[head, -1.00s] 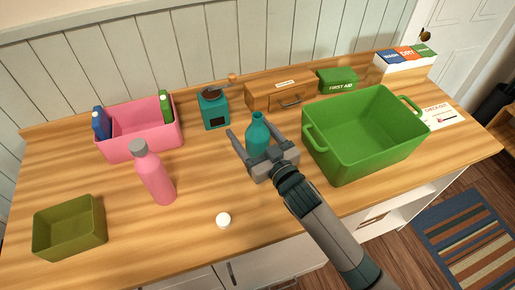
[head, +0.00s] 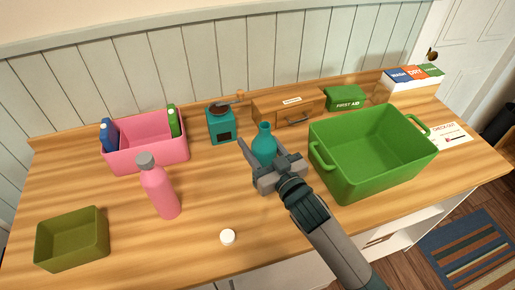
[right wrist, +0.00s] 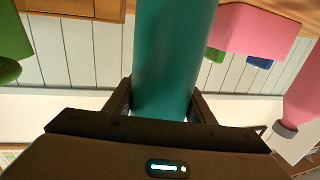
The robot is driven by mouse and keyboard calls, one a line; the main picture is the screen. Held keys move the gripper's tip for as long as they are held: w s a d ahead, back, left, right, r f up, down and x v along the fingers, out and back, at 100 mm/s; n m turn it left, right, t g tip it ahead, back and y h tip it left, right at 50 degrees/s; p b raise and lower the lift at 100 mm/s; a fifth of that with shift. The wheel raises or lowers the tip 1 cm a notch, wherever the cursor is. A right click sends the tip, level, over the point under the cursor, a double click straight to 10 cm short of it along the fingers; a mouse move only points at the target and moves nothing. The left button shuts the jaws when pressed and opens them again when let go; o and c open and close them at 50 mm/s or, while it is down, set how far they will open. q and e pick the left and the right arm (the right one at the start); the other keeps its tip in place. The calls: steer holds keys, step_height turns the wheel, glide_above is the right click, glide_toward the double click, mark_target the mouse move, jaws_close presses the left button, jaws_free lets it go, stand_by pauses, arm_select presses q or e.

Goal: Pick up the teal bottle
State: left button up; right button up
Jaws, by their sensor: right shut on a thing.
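The teal bottle (head: 264,146) stands upright in the middle of the wooden counter, left of the green tub. My right gripper (head: 262,152) is shut on it, with one finger on each side of its body. In the right wrist view the bottle (right wrist: 174,55) fills the space between the dark fingers. Its base is hidden behind the gripper in the head view, so I cannot tell whether it touches the counter. My left gripper is not in view.
The green tub (head: 345,182) is close on the right. A teal grinder (head: 221,126), a wooden drawer box (head: 270,111) and a first aid box (head: 346,98) stand behind. A pink bottle (head: 159,192), pink bin (head: 150,158), olive bin (head: 70,250) and white knob (head: 228,237) are left.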

step_height(320, 180, up, 8)
steer(key=b, duration=0.1)
stand_by(0.5)
steer(key=o, duration=0.5)
steer(key=shift+c, duration=0.2)
jaws_close()
